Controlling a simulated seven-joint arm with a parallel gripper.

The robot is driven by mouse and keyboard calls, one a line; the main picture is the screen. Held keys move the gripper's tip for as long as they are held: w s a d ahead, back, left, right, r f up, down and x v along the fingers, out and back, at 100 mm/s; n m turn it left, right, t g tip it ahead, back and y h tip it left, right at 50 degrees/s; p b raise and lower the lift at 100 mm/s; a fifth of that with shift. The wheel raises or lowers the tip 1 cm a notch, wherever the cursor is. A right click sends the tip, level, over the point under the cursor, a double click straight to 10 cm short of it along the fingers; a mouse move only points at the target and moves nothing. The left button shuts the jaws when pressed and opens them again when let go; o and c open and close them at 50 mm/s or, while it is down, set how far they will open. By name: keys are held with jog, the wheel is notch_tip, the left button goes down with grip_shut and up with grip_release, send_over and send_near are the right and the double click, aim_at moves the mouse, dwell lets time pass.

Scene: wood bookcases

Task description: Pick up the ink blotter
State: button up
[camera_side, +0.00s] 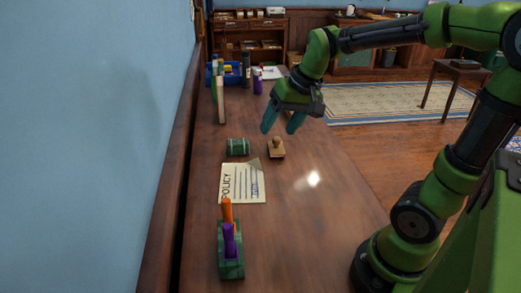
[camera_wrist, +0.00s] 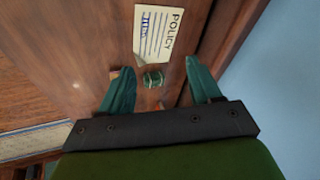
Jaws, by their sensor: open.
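A small brown wooden block with a round knob on top, which looks like the ink blotter (camera_side: 276,149), sits on the wooden desk (camera_side: 300,215). In the wrist view a bit of brown (camera_wrist: 115,74) beside the left finger may be it, mostly hidden. My gripper (camera_side: 282,126) is above the desk, behind the block in the side view, with its teal fingers apart and nothing between them. In the wrist view the open fingers (camera_wrist: 160,68) frame a banded green roll (camera_wrist: 152,79).
The green roll (camera_side: 237,147) lies just left of the block. A policy paper (camera_side: 243,183) is nearer, then a green holder (camera_side: 231,262) with orange and purple items. Books (camera_side: 220,100), a purple bottle (camera_side: 258,82) and a blue bin (camera_side: 225,74) stand farther back. The right front is clear.

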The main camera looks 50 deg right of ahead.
jog(key=w+d+f+m+g, duration=0.1)
jog(key=w+d+f+g, duration=0.1)
jog(key=w+d, duration=0.75)
jog(key=g+h, duration=0.1)
jog(key=g, duration=0.2)
send_over(276, 138)
notch_tip(276, 138, down, 2)
notch_tip(276, 138, down, 11)
jog(key=shift+a+r, duration=0.1)
jog(key=shift+d+f, duration=0.15)
jog(key=shift+f, duration=1.4)
jog(key=shift+d+f, duration=0.1)
jog(key=shift+f, duration=1.45)
grip_shut()
